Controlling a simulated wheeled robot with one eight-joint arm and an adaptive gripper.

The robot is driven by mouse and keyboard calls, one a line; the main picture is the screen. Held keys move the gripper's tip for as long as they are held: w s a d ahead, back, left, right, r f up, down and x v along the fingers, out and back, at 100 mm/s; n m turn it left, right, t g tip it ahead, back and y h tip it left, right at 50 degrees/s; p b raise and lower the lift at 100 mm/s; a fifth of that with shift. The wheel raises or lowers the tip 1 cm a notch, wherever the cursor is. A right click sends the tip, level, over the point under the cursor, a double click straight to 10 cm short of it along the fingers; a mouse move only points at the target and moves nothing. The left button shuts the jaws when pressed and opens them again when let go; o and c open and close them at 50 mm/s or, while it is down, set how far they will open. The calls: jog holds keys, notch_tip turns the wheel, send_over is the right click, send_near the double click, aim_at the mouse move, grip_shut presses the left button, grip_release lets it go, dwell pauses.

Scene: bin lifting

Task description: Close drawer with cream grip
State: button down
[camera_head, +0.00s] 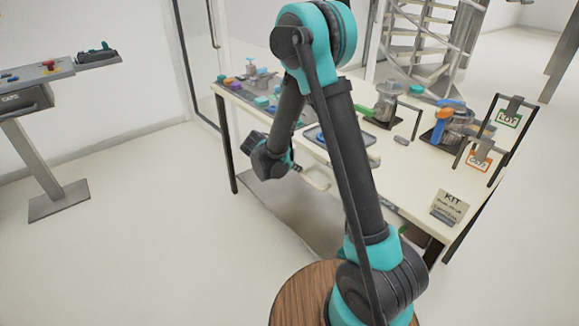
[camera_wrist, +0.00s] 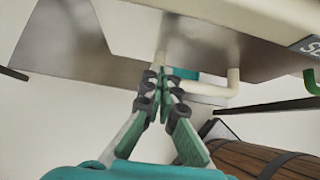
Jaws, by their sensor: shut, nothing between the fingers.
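The cream grip (camera_wrist: 207,90) is a bar on two posts. In the wrist view it stands out from a grey drawer front (camera_wrist: 205,58). My gripper (camera_wrist: 163,74) is shut and empty, its fingertips close to the grip's left post; I cannot tell whether they touch. In the head view, my gripper (camera_head: 298,168) is beside the table's front edge, and a cream part (camera_head: 317,178) shows just right of it, below the tabletop. My arm hides part of the table front, so how far the drawer stands out is unclear.
A separate stand (camera_head: 45,170) is at the left. The floor between the stand and table is clear.

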jog(key=shift+w+d, duration=0.4)
jog(key=shift+d, duration=0.2)
jog(key=shift+w+d, duration=0.4)
jog(key=shift+d, duration=0.2)
